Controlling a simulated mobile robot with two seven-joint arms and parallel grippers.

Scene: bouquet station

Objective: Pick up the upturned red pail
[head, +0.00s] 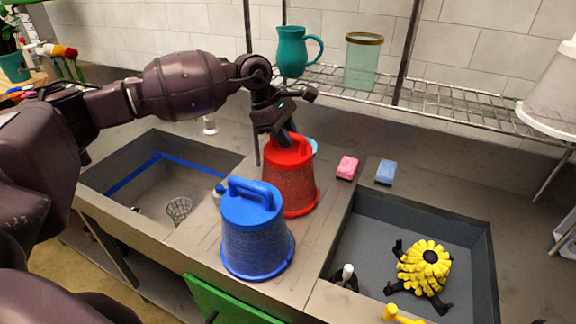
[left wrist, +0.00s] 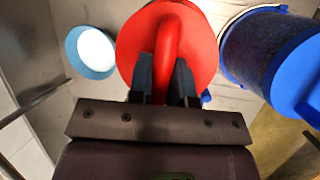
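The red pail (head: 290,178) stands upside down on the counter between the two basins, its base and handle on top. My left gripper (head: 283,138) reaches down onto it from above. In the left wrist view, the two dark fingers of my left gripper (left wrist: 165,75) lie on either side of the red pail's handle (left wrist: 166,40), with no clear gap showing, so they look shut on it. The pail's rim appears to rest on the counter. My right gripper is not in view.
An upturned blue pail (head: 256,245) stands close in front of the red one. A light-blue round container (left wrist: 92,52) is just behind it. Pink (head: 347,167) and blue (head: 386,172) sponges lie to the right. A wire shelf (head: 400,98) hangs behind; the right basin (head: 375,220) holds yellow-black items.

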